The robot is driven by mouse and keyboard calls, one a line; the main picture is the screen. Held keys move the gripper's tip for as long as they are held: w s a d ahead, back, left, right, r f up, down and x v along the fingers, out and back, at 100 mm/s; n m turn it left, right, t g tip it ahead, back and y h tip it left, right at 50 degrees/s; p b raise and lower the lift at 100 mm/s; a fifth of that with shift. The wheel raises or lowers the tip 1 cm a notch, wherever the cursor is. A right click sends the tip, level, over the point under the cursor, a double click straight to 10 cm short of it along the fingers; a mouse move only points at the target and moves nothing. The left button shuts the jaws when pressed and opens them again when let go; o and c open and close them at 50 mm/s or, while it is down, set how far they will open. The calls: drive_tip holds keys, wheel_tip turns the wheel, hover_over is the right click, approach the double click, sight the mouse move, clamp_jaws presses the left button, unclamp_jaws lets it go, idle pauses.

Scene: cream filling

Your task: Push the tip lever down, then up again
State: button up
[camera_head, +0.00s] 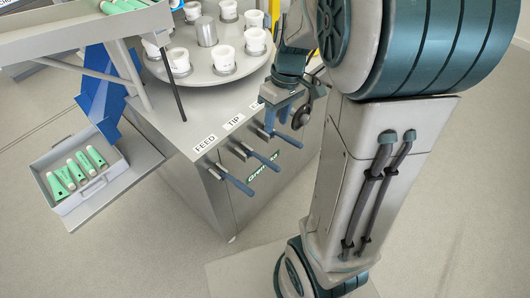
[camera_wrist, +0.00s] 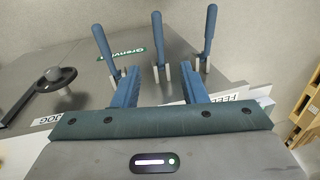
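The tip lever is the middle of three blue-handled levers, seen in the head view (camera_head: 262,159) on the machine's front beside the TIP label (camera_head: 234,122). In the wrist view the tip lever (camera_wrist: 157,40) stands in the middle, its handle beyond my fingertips and its base in line with the gap. My gripper (camera_wrist: 160,80) is open, with one blue finger on each side of that gap and nothing held. In the head view my gripper (camera_head: 280,103) is above the lever row, near the third label, which it partly covers. I cannot tell whether it touches a lever.
The feed lever (camera_head: 236,181) and the third lever (camera_head: 287,138), by the JOG label (camera_wrist: 47,120), flank the tip lever closely. A handwheel (camera_wrist: 55,76) is at left in the wrist view. A turntable (camera_head: 205,73) holds white cups. A tray (camera_head: 100,190) holds green tubes.

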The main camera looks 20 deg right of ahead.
sight(269, 161)
drive_tip(key=f, duration=0.4)
drive_tip(key=a+f+b, duration=0.1)
drive_tip(key=f, duration=0.4)
drive_tip(key=s+a+f, duration=0.1)
drive_tip(key=f, duration=0.4)
drive_tip(key=shift+a+f, duration=0.1)
drive_tip(key=shift+f, duration=0.05)
drive_tip(key=shift+b, duration=0.3)
clamp_jaws()
